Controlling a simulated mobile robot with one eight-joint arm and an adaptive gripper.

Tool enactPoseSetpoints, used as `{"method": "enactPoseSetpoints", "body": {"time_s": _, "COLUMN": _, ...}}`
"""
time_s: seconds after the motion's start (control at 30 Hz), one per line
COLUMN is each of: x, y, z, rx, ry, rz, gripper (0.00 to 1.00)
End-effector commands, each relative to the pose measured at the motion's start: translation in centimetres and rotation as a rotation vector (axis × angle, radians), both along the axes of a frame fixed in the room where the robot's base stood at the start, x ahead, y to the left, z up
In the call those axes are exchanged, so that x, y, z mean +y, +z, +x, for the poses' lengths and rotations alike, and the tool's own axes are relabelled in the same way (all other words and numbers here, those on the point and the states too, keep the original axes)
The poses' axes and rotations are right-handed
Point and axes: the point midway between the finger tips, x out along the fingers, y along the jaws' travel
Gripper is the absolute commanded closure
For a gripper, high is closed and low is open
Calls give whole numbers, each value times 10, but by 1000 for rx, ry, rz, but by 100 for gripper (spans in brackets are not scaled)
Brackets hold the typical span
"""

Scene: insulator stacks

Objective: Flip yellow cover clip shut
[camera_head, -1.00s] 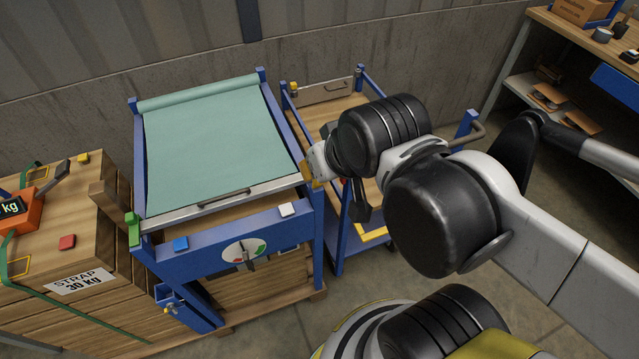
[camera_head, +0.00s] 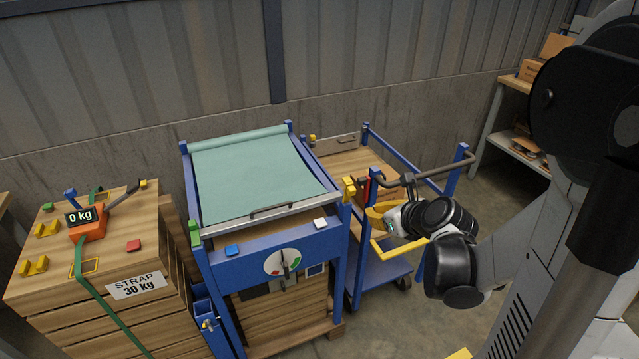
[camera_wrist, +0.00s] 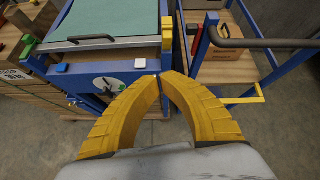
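The yellow cover clip (camera_head: 348,188) sits at the front right corner of the blue stand, beside the end of the cover's metal bar. In the wrist view the yellow clip (camera_wrist: 167,36) sticks up at that corner, just beyond my fingertips. The teal cover (camera_head: 255,172) lies spread over the stand, its front bar (camera_head: 268,216) along the front edge. My gripper (camera_wrist: 160,75) has curved yellow fingers whose tips meet with nothing visible between them. In the head view my gripper (camera_head: 373,212) is right of the clip and apart from it.
A blue trolley (camera_head: 385,272) with a handle (camera_head: 425,177) stands close on the right. A yellow bracket (camera_wrist: 245,98) juts from it near my gripper. A wooden crate (camera_head: 85,290) with an orange strap scale (camera_head: 87,224) stands left. The stand's front carries a dial (camera_head: 282,262).

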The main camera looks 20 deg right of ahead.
Motion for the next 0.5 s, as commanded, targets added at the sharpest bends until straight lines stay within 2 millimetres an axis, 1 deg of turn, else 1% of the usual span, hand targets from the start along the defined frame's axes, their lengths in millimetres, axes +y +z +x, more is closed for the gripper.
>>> {"method": "enactPoseSetpoints", "body": {"time_s": 0.03, "x": -6, "y": -3, "z": 1, "rx": -8, "ry": -39, "rz": 44, "gripper": 100}}
{"method": "enactPoseSetpoints", "body": {"time_s": 0.13, "x": -11, "y": -6, "z": 1, "rx": -16, "ry": -84, "rz": 100, "gripper": 100}}
{"method": "enactPoseSetpoints", "body": {"time_s": 0.5, "x": -12, "y": -7, "z": 2, "rx": -18, "ry": -96, "rz": 117, "gripper": 100}}
